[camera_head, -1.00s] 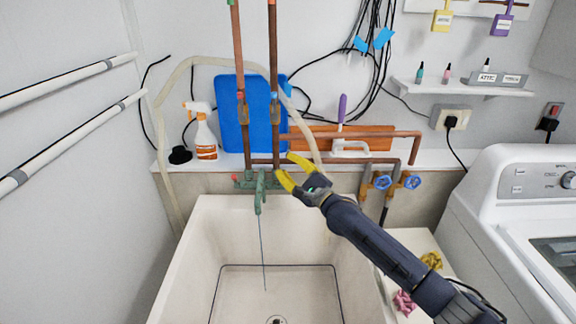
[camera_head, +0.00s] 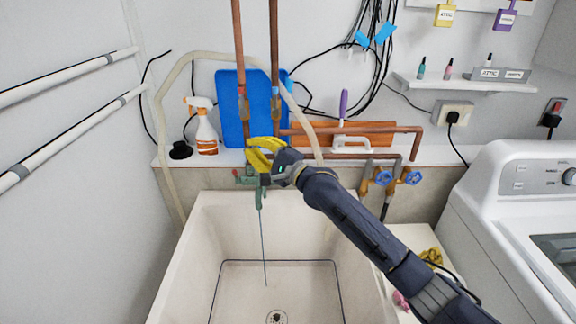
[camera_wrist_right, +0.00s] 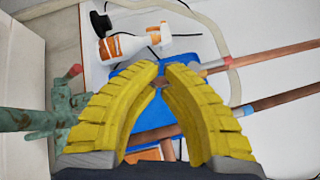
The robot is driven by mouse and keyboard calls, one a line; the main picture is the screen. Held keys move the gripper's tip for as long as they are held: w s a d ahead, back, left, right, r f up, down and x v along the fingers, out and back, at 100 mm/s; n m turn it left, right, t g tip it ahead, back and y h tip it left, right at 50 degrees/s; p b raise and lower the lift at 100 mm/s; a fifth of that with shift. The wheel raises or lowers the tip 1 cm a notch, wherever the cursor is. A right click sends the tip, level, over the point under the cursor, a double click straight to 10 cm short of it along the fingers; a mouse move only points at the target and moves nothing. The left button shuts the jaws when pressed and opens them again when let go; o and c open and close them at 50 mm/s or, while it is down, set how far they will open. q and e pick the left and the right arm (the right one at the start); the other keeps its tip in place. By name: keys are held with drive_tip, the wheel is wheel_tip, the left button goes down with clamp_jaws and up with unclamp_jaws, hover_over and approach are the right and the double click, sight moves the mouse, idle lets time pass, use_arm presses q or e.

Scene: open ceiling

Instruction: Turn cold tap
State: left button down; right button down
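The green faucet (camera_head: 260,194) is mounted on the back rim of the sink, with a thin stream of water below its spout. A red-marked handle (camera_wrist_right: 75,71) shows on the faucet's body (camera_wrist_right: 40,122) in the right wrist view. My right gripper (camera_head: 250,150) is above and just behind the faucet, in front of the copper pipes. In the right wrist view its yellow fingers (camera_wrist_right: 161,68) are parted with nothing clearly held. The cold tap's handle cannot be made out; my gripper covers that side of the faucet. My left gripper is not in view.
Two vertical copper pipes (camera_head: 239,50) and a blue board (camera_head: 227,120) stand behind the faucet. A spray bottle (camera_head: 206,131) is on the ledge at left. Two blue valve wheels (camera_head: 384,178) are at right. The sink basin (camera_head: 230,235) is free.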

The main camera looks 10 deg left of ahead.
drive_tip(key=s+a+f+n+g+h, duration=0.1)
drive_tip(key=s+a+n+g+h, duration=0.2)
drive_tip(key=n, duration=0.4)
drive_tip(key=d+f+n+h, duration=0.1)
drive_tip(key=h, duration=0.1)
drive_tip(key=d+f+n+t+h, duration=0.1)
drive_tip(key=h, duration=0.1)
drive_tip(key=w+d+n+t+h, duration=0.1)
drive_tip(key=d+n+h, duration=0.1)
drive_tip(key=shift+w+f, duration=0.1)
drive_tip(key=shift+f, duration=0.3)
drive_tip(key=w+d+f+n+t+h, duration=0.2)
drive_tip(key=d+h, duration=0.4)
drive_tip(key=d, duration=0.3)
drive_tip(key=x, duration=0.9)
drive_tip(key=shift+w+f, duration=0.25)
drive_tip(key=shift+w, duration=0.05)
